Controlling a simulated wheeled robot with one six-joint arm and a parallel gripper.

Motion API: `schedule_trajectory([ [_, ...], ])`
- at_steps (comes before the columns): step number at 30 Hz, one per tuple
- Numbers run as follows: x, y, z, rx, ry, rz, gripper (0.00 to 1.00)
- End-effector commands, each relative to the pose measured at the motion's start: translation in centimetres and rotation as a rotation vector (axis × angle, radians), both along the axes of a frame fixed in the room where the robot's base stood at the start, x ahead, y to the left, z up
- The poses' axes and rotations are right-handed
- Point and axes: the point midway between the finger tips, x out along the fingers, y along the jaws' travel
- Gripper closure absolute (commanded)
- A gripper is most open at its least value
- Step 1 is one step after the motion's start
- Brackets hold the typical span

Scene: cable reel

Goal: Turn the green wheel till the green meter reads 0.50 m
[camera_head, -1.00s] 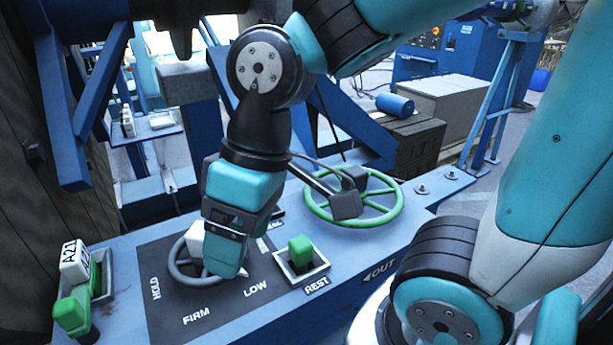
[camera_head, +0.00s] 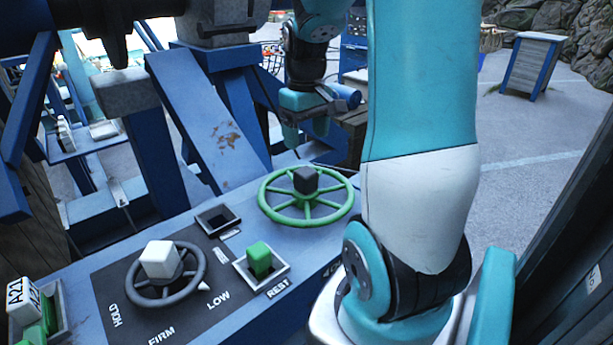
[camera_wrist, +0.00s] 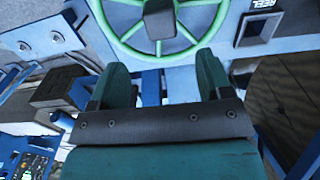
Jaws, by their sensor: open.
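The green wheel (camera_head: 284,217) lies on the blue console, with several spokes and a dark square hub (camera_head: 306,181). In the wrist view the same wheel (camera_wrist: 122,47) fills the top edge, partly cut off. My gripper (camera_head: 306,132) is beyond the wheel in the head view, above and apart from its far rim. In the wrist view my gripper (camera_wrist: 161,64) has its two fingers apart with nothing between them, just short of the near rim. No green meter or reading can be made out in these frames.
A grey wheel (camera_head: 137,291) with a white square knob (camera_head: 160,259) sits at the HOLD, FIRM, LOW markings; a white pointer is near LOW. A green lever (camera_head: 260,259) stands by REST. A dark square socket (camera_head: 218,219) lies between. A blue slanted beam (camera_head: 205,110) rises behind.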

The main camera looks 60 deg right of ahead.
Motion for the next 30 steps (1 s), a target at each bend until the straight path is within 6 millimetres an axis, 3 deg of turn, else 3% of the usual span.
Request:
schedule_trajectory([
  [9, -0.1, 0.1, -7.2, 0.004, 0.005, 0.0, 0.28],
  [15, 0.0, 0.1, -10.3, 0.003, 0.002, 0.0, 0.28],
  [21, 0.0, 0.0, -11.5, 0.0, 0.0, 0.0, 0.28],
  [29, 0.0, 0.0, -11.6, 0.0, -0.001, 0.0, 0.28],
  [30, 0.0, 0.0, -11.6, 0.0, -0.001, 0.0, 0.37],
])
